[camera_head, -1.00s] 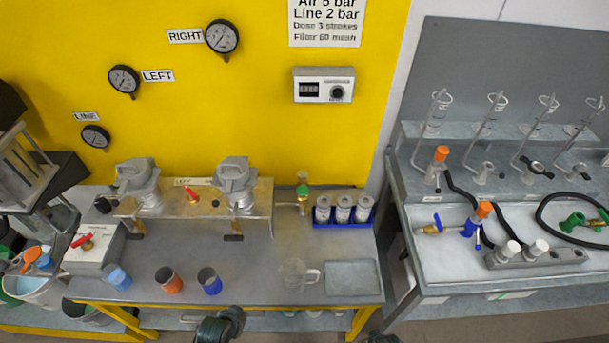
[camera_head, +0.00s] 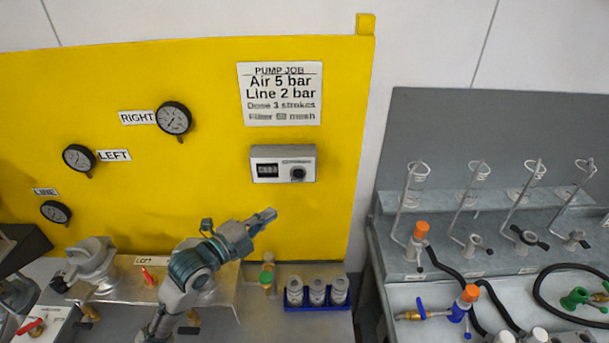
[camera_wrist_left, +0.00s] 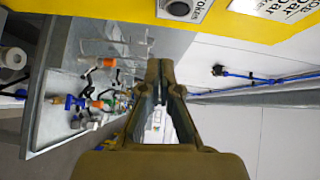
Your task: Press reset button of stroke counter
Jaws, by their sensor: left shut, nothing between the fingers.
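The stroke counter (camera_head: 283,163) is a small grey-white box on the yellow panel, with a dark display at its left and a round black reset button (camera_head: 297,174) at its lower right. In the left wrist view the counter (camera_wrist_left: 194,14) is cut off at the top edge, with its black button (camera_wrist_left: 178,9) in sight. My left gripper (camera_head: 268,215) is shut and empty. In the head view it shows below the counter, apart from it, pointing up and right. In the left wrist view its fingers (camera_wrist_left: 161,66) meet at the tips. My right gripper is out of view.
Pressure gauges (camera_head: 174,118) hang on the panel at the left. A job sign (camera_head: 281,93) is above the counter. The panel around the counter is clear.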

